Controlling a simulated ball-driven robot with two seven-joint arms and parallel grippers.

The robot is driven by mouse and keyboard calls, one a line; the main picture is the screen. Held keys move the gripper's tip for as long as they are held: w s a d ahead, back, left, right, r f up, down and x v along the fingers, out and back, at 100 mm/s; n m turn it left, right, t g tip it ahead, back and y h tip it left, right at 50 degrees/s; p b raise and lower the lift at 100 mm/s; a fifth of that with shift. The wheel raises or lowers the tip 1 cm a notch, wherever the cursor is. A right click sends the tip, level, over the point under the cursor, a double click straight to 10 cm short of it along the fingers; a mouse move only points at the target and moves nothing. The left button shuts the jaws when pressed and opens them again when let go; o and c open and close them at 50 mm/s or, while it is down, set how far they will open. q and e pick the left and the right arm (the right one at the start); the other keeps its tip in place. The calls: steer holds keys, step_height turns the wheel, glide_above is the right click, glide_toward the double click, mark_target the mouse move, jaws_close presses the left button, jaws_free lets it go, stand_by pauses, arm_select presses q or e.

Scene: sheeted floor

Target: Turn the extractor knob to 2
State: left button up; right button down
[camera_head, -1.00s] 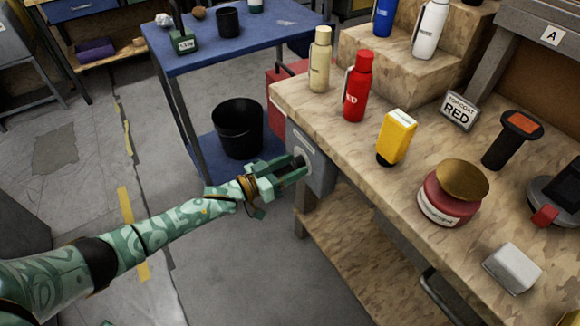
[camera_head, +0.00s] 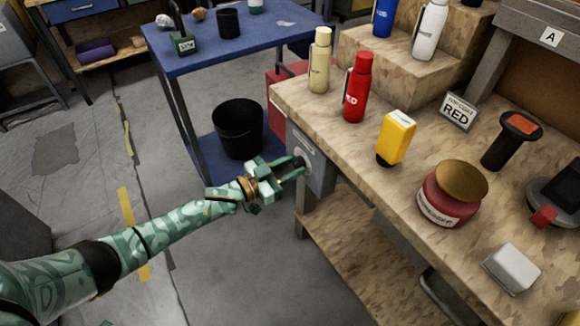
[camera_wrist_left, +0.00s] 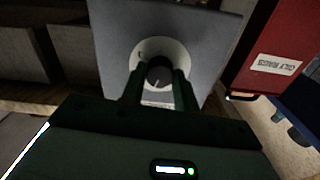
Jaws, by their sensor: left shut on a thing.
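The extractor knob (camera_wrist_left: 158,74) is a dark round knob on a pale round dial (camera_wrist_left: 148,50), set on a grey box (camera_wrist_left: 108,45). In the head view the grey box (camera_head: 318,172) is fixed at the left end of the workbench, under its top. My left gripper (camera_head: 298,164) reaches the box from the left and is shut on the knob, with one finger on each side of it in the wrist view (camera_wrist_left: 158,84). A light pointer mark shows on the knob, but the dial's numbers are too small to read. My right gripper is not in view.
The workbench top (camera_head: 330,118) overhangs just above the box. A red bin (camera_wrist_left: 262,50) marked "OILY RAGS" stands beside it. A blue table (camera_head: 270,45) with a black bucket (camera_head: 238,128) on its lower shelf is behind. The floor on the left is free.

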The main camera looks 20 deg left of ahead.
arm_select(q)
steer(key=m, duration=0.6)
steer(key=shift+f+m, duration=0.1)
steer(key=shift+m, duration=0.2)
steer(key=m+b, duration=0.1)
steer(key=m, duration=0.4)
steer(key=shift+m, duration=0.4)
steer(key=o, duration=1)
steer(key=shift+a, duration=0.1)
